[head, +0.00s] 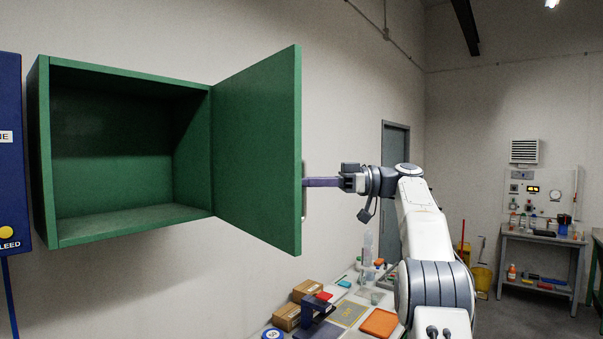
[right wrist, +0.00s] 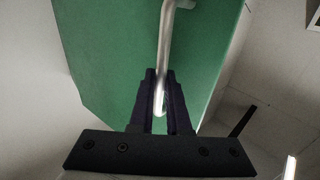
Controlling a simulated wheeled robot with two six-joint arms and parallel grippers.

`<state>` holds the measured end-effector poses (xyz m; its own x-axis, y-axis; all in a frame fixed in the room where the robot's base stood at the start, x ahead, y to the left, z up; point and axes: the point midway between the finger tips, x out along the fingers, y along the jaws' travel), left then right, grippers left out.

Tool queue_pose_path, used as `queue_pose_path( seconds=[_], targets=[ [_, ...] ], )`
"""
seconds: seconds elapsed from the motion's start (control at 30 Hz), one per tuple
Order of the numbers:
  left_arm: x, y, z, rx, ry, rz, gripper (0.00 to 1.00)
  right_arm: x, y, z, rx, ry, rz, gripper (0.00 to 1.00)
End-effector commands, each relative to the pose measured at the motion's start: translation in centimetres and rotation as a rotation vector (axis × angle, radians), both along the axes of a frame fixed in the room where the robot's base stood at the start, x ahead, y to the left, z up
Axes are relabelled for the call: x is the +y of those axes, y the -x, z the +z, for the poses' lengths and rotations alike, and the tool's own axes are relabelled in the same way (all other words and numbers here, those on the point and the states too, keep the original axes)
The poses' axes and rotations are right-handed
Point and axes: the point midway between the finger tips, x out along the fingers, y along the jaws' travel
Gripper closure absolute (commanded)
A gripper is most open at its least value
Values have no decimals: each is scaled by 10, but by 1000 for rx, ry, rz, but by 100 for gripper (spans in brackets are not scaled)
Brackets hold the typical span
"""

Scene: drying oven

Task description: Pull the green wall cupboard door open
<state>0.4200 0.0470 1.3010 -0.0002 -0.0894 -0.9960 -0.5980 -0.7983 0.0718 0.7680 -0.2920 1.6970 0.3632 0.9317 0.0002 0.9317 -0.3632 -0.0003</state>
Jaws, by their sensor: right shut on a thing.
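The green wall cupboard (head: 130,222) hangs on the wall at the left of the head view, and its inside is empty. Its green door (head: 258,150) is hinged on the cupboard's right side and stands wide open, swung out from the wall. My right gripper (head: 308,182) is at the door's outer face, near its free edge. In the right wrist view its two dark fingers (right wrist: 160,95) are shut on the metal bar handle (right wrist: 164,50) of the door. In the head view the handle (head: 303,203) is mostly hidden behind the door's edge. My left gripper is not in view.
A blue cabinet (head: 14,150) is at the far left, close beside the cupboard. Below, a table holds boxes (head: 286,316), an orange tray (head: 380,323) and other small things. A grey door (head: 396,143) and a shelf bench (head: 540,240) stand farther back.

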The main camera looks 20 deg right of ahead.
Motion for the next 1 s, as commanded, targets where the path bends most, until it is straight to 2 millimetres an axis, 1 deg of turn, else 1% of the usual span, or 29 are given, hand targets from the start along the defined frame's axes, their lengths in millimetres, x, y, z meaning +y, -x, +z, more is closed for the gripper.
queue_pose_path(
  seconds=[0.03, 0.1, 0.57, 0.6, 0.67, 0.7, 0.9, 0.93, 0.97, 1.0],
  targets=[
    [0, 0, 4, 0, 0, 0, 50, -1, -1, 2, -2, -2, 4, 100],
    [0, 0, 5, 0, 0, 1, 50, -2, -2, 2, -3, -1, 10, 100],
    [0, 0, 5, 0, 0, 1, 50, -4, -1, 1, -2, -2, 16, 100],
    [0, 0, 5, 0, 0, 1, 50, -4, -1, 1, -1, -1, 16, 81],
    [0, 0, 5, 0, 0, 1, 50, -4, -1, 1, -1, -1, 16, 58],
    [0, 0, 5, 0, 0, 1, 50, -4, -1, 0, -1, -1, 17, 55],
    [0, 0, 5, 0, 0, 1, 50, -2, -2, 0, -1, 0, 18, 55],
    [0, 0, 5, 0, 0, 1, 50, -2, -2, 0, -1, 0, 18, 63],
    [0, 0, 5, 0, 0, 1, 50, -2, -2, 0, 0, 0, 18, 75],
    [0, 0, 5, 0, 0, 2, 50, -2, -2, 0, 2, -1, 18, 90]
  ],
)
